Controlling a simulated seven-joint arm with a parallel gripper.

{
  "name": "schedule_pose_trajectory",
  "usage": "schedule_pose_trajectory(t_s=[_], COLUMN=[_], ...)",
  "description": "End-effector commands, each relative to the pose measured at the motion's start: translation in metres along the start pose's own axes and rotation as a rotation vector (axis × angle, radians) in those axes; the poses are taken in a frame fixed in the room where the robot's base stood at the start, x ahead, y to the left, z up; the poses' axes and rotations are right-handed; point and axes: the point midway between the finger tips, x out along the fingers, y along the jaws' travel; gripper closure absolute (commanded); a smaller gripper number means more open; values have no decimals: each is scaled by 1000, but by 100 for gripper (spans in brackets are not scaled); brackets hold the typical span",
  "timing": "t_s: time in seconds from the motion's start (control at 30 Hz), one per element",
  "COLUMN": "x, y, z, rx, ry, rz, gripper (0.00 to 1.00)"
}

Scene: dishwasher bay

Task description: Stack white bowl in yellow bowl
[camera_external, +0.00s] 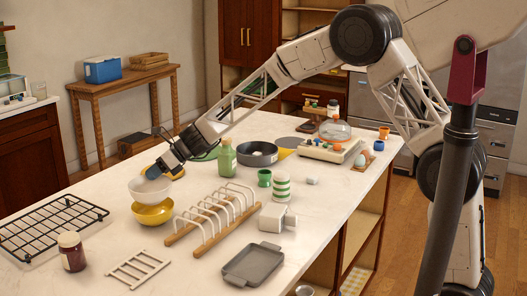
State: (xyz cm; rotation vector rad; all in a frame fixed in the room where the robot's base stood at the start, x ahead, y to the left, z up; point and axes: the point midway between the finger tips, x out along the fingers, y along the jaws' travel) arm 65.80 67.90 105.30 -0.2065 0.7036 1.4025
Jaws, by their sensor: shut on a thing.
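The white bowl (149,187) is above the yellow bowl (153,214), and its lower part overlaps the yellow rim in this view. I cannot tell whether the two bowls touch. The yellow bowl stands upright on the pale counter. My gripper (155,172) is at the white bowl's far right rim and is shut on it. The fingertips are small and partly hidden by the bowl.
A wooden rack with white bars (214,212) stands right of the bowls. A black wire rack (50,230) and a dark jar (71,251) lie to the left. A green bottle (222,159) and a grey pan (258,154) are behind. A grey tray (253,263) is in front.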

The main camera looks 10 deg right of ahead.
Motion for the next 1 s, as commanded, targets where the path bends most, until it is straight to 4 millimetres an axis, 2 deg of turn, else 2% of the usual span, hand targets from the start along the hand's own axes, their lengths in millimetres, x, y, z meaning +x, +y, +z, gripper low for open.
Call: schedule_pose_trajectory(t_s=[0.4, 1.0], x=[20, 24], y=[-9, -11], z=[-27, -33], rx=[2, 0], ry=[1, 0], rz=[0, 0], gripper=[100, 100])
